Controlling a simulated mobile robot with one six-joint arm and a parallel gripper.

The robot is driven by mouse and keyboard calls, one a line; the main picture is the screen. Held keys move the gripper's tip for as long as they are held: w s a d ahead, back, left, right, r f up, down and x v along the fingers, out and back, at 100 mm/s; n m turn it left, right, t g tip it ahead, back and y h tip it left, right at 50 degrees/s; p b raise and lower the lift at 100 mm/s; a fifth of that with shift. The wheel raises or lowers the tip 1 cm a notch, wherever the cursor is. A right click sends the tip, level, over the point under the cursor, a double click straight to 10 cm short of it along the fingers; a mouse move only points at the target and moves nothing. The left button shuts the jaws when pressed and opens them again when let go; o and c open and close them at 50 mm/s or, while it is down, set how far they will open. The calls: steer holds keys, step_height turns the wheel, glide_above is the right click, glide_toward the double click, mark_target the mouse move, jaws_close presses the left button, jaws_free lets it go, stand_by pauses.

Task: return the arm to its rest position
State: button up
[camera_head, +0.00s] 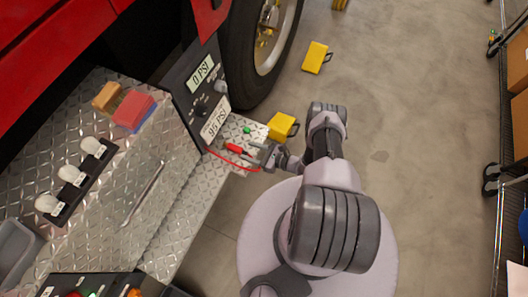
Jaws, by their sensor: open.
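My arm (326,140) reaches up from my round base and bends to the left at its far end. My gripper (262,156) is open beside the step of the red truck. A red connector (234,148) with a thin red hose sits just left of the fingers. I cannot tell whether the fingers touch it. Nothing shows held between the fingers.
A black gauge panel (194,95) reads 0 PSI and 95 PSI. A diamond-plate step (185,215) lies left of my arm. Yellow chocks (316,57) (282,126) lie near the tire (245,50). Floor (420,120) to the right is clear up to a wheeled shelf (495,170).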

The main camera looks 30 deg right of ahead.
steer(key=p+v, duration=0.1)
steer(key=v, duration=0.7)
steer(key=w+d+r+n+g+y, duration=0.1)
steer(key=w+r+n+g, duration=0.3)
steer(key=r, duration=0.6)
steer(key=w+r+n+g+y, duration=0.2)
steer(key=w+r+n, duration=0.25)
steer(key=r, duration=0.55)
steer(key=a+r+n+g+h, duration=0.1)
steer(key=a+r+n+g, duration=0.15)
steer(key=r, duration=0.55)
steer(key=a+r+n+g+h, duration=0.1)
steer(key=a+r+n, duration=0.2)
steer(key=r, duration=0.5)
steer(key=s+a+r+n+h, duration=0.2)
steer(key=s+a+r+n, duration=0.15)
steer(key=r, duration=0.45)
steer(key=s+a+r+n+h, duration=0.25)
steer(key=s+a+r, duration=0.2)
steer(key=r, duration=0.45)
steer(key=s+a+r+n+t+h, duration=0.1)
steer(key=s+r+n+t+h, duration=0.2)
steer(key=s, duration=0.9)
step_height(320, 180, up, 3)
steer(key=shift+s+n, duration=0.3)
steer(key=shift+n, duration=0.4)
steer(key=shift+a, duration=0.1)
